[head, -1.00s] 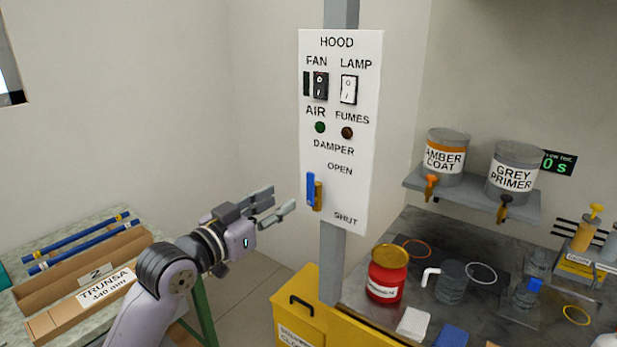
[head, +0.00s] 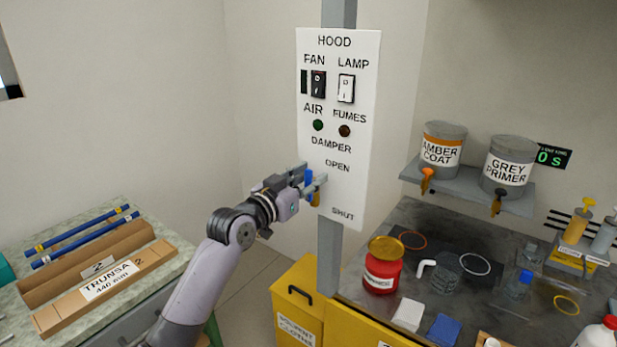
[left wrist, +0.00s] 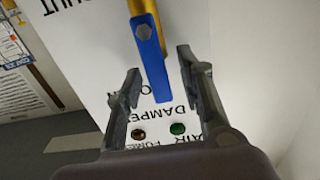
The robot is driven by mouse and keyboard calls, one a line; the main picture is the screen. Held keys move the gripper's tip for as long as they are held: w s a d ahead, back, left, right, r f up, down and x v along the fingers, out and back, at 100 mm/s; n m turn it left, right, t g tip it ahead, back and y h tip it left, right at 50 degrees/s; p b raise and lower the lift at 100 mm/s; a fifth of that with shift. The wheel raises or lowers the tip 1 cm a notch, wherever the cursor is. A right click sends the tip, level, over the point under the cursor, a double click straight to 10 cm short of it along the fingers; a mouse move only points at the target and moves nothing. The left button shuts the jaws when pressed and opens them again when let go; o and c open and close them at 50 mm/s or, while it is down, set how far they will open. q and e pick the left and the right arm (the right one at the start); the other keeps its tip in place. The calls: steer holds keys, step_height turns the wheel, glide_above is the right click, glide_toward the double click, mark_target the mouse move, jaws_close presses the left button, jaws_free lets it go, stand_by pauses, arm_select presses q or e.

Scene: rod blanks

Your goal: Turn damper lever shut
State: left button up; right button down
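The damper lever is a blue bar on a brass mount on the white hood panel (head: 352,150). In the head view my left gripper (head: 316,183) is in front of it, and only small blue and brass parts show. In the left wrist view the blue lever (left wrist: 149,58) points up the panel, toward the upside-down DAMPER lettering. My left gripper (left wrist: 158,63) is open, with one finger on each side of the lever. A gap shows between the lever and both fingers. My right gripper is not in view.
Fan switch (head: 318,84), lamp switch (head: 346,88) and two indicators sit above the lever. The panel hangs on a grey post (head: 330,262). A yellow cabinet (head: 297,300) stands below; a red can (head: 382,275) stands on the bench at right.

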arm_select(q)
jaws_close()
stand_by(0.3)
stand_by(0.6)
